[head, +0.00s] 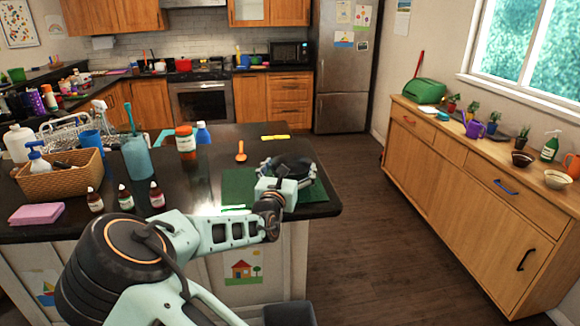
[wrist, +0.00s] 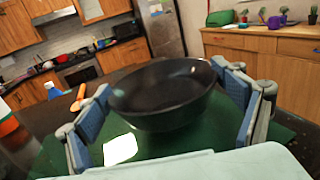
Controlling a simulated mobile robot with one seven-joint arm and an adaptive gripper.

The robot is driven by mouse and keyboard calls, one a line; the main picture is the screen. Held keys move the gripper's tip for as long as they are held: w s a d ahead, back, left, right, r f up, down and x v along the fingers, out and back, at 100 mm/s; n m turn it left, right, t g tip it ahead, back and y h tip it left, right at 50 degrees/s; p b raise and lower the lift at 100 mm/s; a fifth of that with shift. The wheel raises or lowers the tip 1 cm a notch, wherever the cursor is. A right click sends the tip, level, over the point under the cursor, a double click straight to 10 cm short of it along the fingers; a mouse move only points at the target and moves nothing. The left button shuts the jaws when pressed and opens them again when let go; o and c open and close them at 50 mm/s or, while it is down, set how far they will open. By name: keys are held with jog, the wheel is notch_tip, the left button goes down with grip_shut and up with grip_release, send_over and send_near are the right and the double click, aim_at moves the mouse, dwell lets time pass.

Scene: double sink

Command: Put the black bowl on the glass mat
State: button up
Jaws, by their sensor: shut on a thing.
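The black bowl (wrist: 165,95) is upright between the two blue-padded fingers of my gripper (wrist: 162,84), which is shut on it. In the head view the bowl (head: 294,165) shows partly behind my gripper (head: 287,172), near the right end of the dark island counter. The dark green glass mat (head: 238,186) lies flat on the counter under the bowl and gripper. It also shows in the wrist view (wrist: 180,143), with a bright reflection on it. I cannot tell whether the bowl touches the mat or is slightly above it.
An orange spoon (head: 241,152) and a yellow utensil (head: 275,137) lie behind the mat. The counter's right edge is close to the mat.

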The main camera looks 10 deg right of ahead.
jog(key=shift+f, duration=0.15)
jog(key=o, duration=1.2)
jog(key=shift+o, duration=0.2)
jog(key=shift+r, duration=0.2)
jog(key=v, duration=1.2)
jog(key=shift+b, duration=0.4)
